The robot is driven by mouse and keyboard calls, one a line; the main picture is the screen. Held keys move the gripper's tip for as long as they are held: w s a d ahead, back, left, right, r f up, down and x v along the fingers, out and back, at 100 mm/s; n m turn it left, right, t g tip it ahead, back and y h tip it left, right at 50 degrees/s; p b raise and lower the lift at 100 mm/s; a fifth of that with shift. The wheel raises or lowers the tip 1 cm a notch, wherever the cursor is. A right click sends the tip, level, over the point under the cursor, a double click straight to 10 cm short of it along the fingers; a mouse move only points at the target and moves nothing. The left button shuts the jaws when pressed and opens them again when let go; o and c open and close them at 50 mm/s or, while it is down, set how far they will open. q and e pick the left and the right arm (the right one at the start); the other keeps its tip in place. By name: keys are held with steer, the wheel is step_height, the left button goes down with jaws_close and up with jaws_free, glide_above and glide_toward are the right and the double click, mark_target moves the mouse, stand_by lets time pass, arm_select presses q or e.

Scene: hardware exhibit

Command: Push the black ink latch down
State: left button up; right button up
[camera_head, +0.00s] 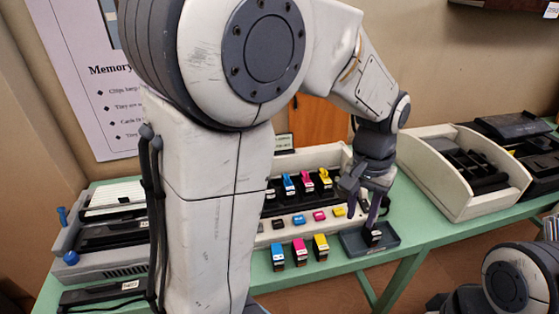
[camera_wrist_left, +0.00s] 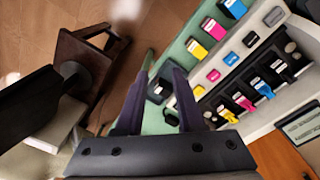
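The white ink unit (camera_head: 336,157) stands on the green table with a row of latches. The cyan (camera_head: 288,184), magenta (camera_head: 307,182) and yellow (camera_head: 325,179) latches stick up. The black ink latch is at the row's left end, partly hidden by my left arm in the head view; in the left wrist view the black latch (camera_wrist_left: 279,66) shows beyond the cyan one. My left gripper (camera_head: 366,208) is open over a small tray (camera_head: 354,246), right of the latches. A black cartridge (camera_head: 372,237) stands in that tray below the fingers. My right gripper is out of view.
Cyan (camera_head: 277,257), magenta (camera_head: 299,251) and yellow (camera_head: 320,247) cartridges stand in front of the unit. A white open-topped case (camera_head: 446,192) is to the right. A grey device (camera_head: 106,257) is at the left. My right arm shows at the lower right.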

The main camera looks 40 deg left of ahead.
arm_select(q)
steer(key=w+a+n+p, duration=0.1)
steer(key=w+a+n, duration=0.2)
steer(key=a, duration=0.7)
steer(key=w+a+f+n+p, duration=0.1)
steer(key=w+a+n, duration=0.3)
steer(key=a, duration=0.7)
steer(key=w+a+n, duration=0.3)
steer(key=a, duration=0.7)
steer(key=shift+y, duration=0.3)
steer(key=f, duration=0.3)
steer(key=f+p, duration=0.1)
steer(key=f, duration=0.2)
steer(key=a+f, duration=0.1)
steer(key=f, duration=0.2)
steer(key=shift+s+f+p, duration=0.2)
steer(key=shift+f+p, duration=0.1)
steer(key=shift+f, duration=0.65)
jaws_close()
